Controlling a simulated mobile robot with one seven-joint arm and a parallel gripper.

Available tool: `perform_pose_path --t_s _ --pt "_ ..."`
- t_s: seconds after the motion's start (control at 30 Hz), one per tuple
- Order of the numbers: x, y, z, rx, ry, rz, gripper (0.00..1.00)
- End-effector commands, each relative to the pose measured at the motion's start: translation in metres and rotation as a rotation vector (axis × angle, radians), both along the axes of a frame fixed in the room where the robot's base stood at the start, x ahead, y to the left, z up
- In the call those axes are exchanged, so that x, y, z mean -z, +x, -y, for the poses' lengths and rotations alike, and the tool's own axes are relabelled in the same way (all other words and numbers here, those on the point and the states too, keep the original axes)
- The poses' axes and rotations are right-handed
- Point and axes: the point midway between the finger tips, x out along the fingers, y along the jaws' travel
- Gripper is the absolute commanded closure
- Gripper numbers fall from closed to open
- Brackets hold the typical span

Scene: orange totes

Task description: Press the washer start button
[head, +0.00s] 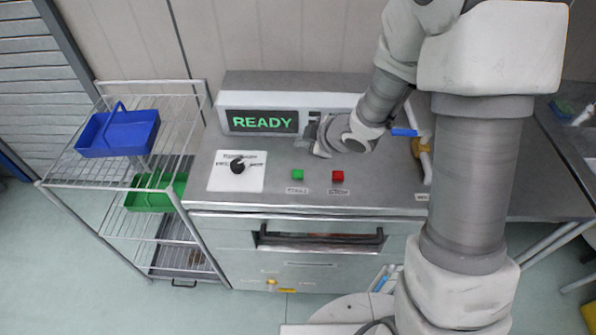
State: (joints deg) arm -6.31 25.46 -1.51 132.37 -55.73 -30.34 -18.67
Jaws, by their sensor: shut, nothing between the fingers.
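The washer's metal top (225,192) carries a green button (297,174) and a red button (338,176), side by side, each with a small label below that is too small to read. Behind them a display (263,121) shows "READY" in green letters. A black dial (238,166) sits on a white plate to the left. My gripper (306,141) is shut and empty, above the panel behind the green button and in front of the display's right end. It appears apart from both buttons.
A wire rack (60,183) at the left holds a blue tote (118,134) and a green tote (150,194). The washer's front has a dark handle (318,238). A pipe with a blue lever (404,132) stands right of my gripper. Open floor lies at the lower left.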

Motion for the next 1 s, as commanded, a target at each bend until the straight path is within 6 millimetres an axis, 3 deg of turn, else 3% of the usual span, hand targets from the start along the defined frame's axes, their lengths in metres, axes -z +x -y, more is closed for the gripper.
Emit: perform_pose_path --t_s 0.27,0.8,1.0 --pt "0.013 0.000 0.000 0.001 0.000 -0.001 1.00" --pt "0.081 0.000 0.001 0.003 0.000 -0.001 1.00" --pt "0.089 0.000 0.000 0.002 0.000 0.000 1.00"
